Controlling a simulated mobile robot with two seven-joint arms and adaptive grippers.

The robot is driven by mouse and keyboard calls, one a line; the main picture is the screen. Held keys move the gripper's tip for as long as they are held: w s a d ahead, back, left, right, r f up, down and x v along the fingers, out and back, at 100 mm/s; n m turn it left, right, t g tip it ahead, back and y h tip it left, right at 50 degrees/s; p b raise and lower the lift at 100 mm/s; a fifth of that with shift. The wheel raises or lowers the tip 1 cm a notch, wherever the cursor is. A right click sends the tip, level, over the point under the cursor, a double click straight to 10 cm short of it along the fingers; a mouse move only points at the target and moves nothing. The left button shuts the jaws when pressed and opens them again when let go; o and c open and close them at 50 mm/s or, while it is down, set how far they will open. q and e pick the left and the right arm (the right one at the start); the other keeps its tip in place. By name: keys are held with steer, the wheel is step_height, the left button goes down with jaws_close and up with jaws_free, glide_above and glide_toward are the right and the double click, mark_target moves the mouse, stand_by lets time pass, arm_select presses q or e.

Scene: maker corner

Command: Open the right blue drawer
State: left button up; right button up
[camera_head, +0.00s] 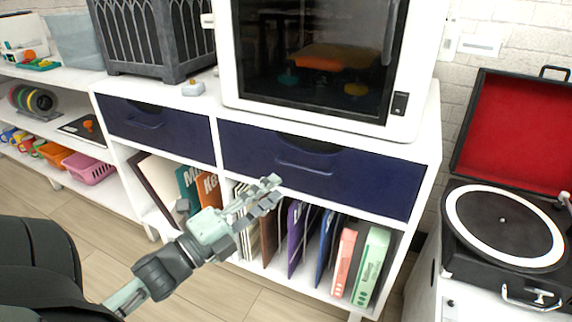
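The right blue drawer (365,182) is a wide dark-blue front in the white cabinet, below the glass-fronted machine. It appears shut, with a dark curved cut-out at its top edge and a slim handle (303,170) on its front. My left gripper (275,188) reaches in from the lower left, its fingertips below and left of that handle. It appears apart from the drawer and holds nothing that I can see. Its two fingers lie close together in this view, and their opening is unclear. My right gripper is not in view.
The left blue drawer (180,133) also appears shut. Books and folders (372,262) stand in the open shelf below. The glass-fronted machine (412,55) and a grey latticed box (150,45) stand on top. A record player (500,225) stands at the right. Wooden floor (110,235) shows at lower left.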

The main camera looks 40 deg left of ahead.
mark_target(297, 173)
arm_select(q)
steer(key=x, duration=0.7)
steer(key=shift+w+d, duration=0.1)
steer(key=shift+w, duration=0.3)
steer(key=shift+c, duration=0.6)
jaws_close()
